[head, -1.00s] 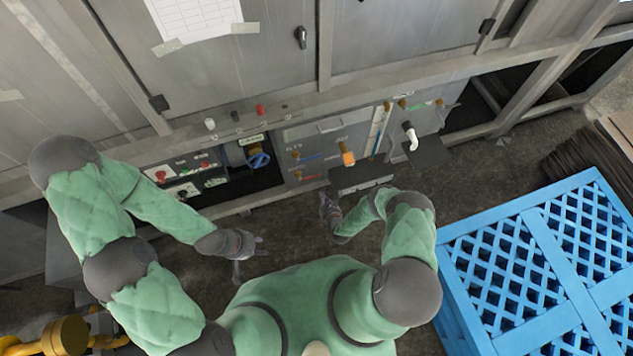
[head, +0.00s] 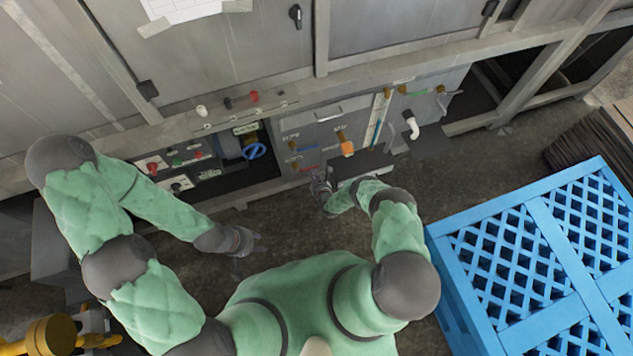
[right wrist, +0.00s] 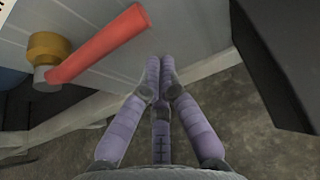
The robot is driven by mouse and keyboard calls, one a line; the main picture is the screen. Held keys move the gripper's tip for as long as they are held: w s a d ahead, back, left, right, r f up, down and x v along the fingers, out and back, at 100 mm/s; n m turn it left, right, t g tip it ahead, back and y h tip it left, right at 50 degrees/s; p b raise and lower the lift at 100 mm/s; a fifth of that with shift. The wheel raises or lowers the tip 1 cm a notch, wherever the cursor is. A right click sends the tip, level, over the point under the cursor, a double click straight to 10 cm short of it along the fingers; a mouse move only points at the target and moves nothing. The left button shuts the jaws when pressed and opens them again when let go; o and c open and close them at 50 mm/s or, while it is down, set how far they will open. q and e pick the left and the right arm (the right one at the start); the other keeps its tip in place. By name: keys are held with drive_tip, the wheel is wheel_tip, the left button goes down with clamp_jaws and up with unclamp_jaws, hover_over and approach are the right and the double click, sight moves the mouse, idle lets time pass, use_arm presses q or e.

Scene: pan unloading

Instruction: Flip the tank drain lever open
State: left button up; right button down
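A red lever (right wrist: 98,47) on a brass valve stem (right wrist: 46,52) fills the upper left of the right wrist view. In the head view a small red lever (head: 309,168) sits low on the grey valve panel (head: 318,137). Labels are too small to read, so I cannot tell which lever is the tank drain. My right gripper (head: 322,183) is just in front of this lever. In the right wrist view its fingers (right wrist: 161,70) converge to the right of the red lever, apart from it and empty. My left gripper (head: 248,245) is open and empty, away from the panel.
A blue crate-like pallet (head: 442,237) stands at the right. A white curved pipe (head: 412,127), an orange-handled valve (head: 346,146) and a blue handwheel (head: 255,151) are near the levers. Bare floor lies between the panel and my body.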

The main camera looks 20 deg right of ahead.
sight(308, 169)
drive_tip(key=shift+s+r, duration=0.25)
drive_tip(key=shift+r, duration=0.75)
drive_tip(key=shift+s+r, duration=0.25)
drive_tip(key=shift+r, duration=0.7)
